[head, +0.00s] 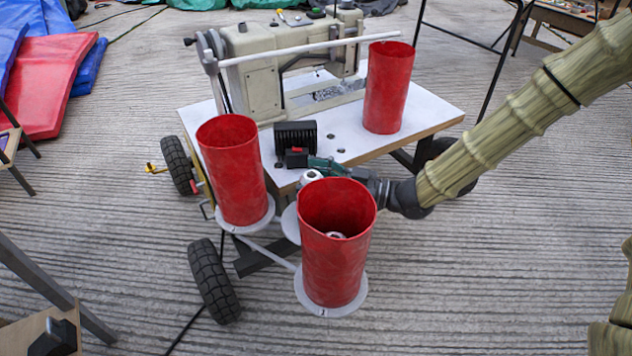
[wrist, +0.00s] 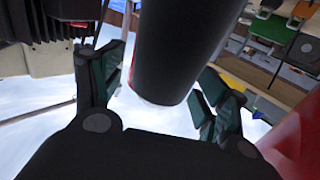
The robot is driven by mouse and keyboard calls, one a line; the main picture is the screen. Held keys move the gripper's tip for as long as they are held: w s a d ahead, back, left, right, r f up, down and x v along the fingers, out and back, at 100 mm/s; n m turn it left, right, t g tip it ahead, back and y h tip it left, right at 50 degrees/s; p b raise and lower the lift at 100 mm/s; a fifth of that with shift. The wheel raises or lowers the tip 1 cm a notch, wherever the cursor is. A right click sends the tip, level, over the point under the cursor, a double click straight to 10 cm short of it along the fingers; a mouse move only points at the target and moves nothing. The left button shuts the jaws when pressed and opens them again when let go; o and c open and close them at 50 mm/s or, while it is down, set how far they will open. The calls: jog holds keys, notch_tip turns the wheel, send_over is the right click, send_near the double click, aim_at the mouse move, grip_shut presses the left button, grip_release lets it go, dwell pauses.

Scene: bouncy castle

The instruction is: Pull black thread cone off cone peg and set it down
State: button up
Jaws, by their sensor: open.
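The black thread cone (wrist: 180,45) shows in the wrist view as a dark tapered body with a pale, reddish rim at its narrow end. In that picture it lies between the two spread fingers of my gripper (wrist: 163,68). I see no finger pressing on it, and its depth between them is unclear. In the head view my gripper (head: 308,163) reaches in from the right, behind the front red tube. A small white round top (head: 311,177) shows just below its fingers, probably the top of the cone or its peg. The cone's body is mostly hidden there.
The front red tube (head: 335,245) and left red tube (head: 230,170) stand close by on pale discs. Another red tube (head: 388,90) stands on the white table (head: 425,112) beside the sewing machine (head: 255,75). A ribbed black box (head: 297,137) sits near my fingers.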

jog(key=c, duration=1.3)
notch_tip(320, 180, up, 8)
jog(key=p, duration=0.7)
jog(key=shift+r, duration=0.25)
dwell(2.0)
jog(key=shift+r+p, duration=1.85)
jog(key=shift+p, duration=0.1)
